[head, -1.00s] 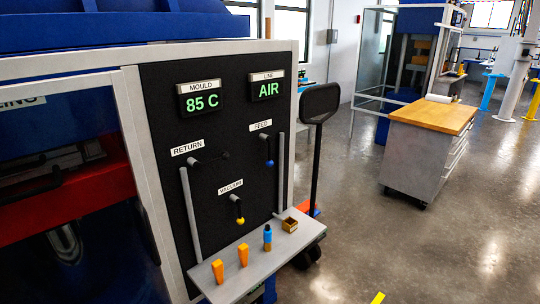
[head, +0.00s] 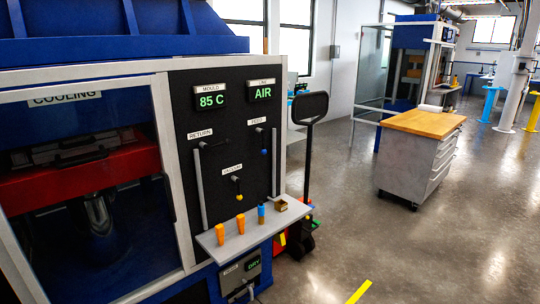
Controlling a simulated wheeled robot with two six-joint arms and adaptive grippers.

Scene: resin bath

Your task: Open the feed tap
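The feed tap (head: 264,140) is on the black panel (head: 215,165), at its upper right under a label partly seen as FEED. Its dark lever hangs down and ends in a blue tip. The return tap (head: 212,146) is to its left with a dark lever pointing sideways. The vacuum tap (head: 237,187) is lower, with a yellow tip. Neither of my grippers shows in the head view.
A grey shelf (head: 245,241) below the panel holds two orange pieces, a blue bottle-like piece and a small brown box (head: 281,206). Displays read 85 C and AIR. A pallet truck (head: 305,185) stands right of the press. A wood-topped cabinet (head: 422,155) stands further right, with open floor between.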

